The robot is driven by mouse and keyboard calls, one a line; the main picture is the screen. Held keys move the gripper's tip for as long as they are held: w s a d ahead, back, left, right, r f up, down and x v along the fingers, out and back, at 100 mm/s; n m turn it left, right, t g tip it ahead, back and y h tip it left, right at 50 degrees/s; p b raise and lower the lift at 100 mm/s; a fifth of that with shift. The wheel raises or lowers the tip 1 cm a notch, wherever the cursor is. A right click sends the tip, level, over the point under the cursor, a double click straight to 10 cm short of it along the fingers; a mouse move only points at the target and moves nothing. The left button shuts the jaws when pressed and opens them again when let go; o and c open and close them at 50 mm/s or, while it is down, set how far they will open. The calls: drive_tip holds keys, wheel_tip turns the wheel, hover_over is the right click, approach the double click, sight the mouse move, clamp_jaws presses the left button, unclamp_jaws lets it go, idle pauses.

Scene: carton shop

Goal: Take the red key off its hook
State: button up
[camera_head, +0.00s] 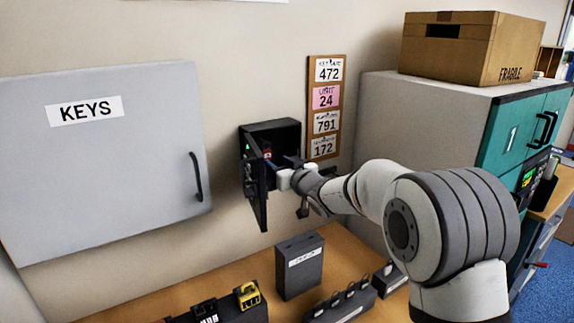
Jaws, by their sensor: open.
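A small black wall box (272,130) hangs in the middle of the view with its door (258,195) swung open toward me. A small red item (267,155) shows inside it; it may be the red key, but it is too small to tell, and no hook can be made out. My gripper (271,166) is open at the mouth of the box, close to the red item. I cannot tell whether it touches it. The arm comes in from the right and the door covers part of the box's inside.
A grey cabinet (100,170) marked KEYS hangs shut at the left. A number board (326,108) is right of the box. Below, the wooden table (235,270) bears a dark box (299,266) and several black holders. A carton (470,45) sits on a cabinet at the right.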

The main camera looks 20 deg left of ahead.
sight(268, 155)
drive_tip(key=shift+p+x, duration=0.7)
drive_tip(key=shift+x, duration=2.3)
drive_tip(key=shift+d, duration=0.1)
drive_tip(key=shift+c, duration=0.4)
drive_tip(key=c, duration=0.6)
drive_tip(key=shift+s+d+r, duration=0.15)
drive_tip(key=shift+r, duration=0.35)
drive_tip(key=shift+d, duration=0.1)
drive_tip(key=shift+b+v, duration=1.7)
drive_tip(key=shift+v, duration=2.45)
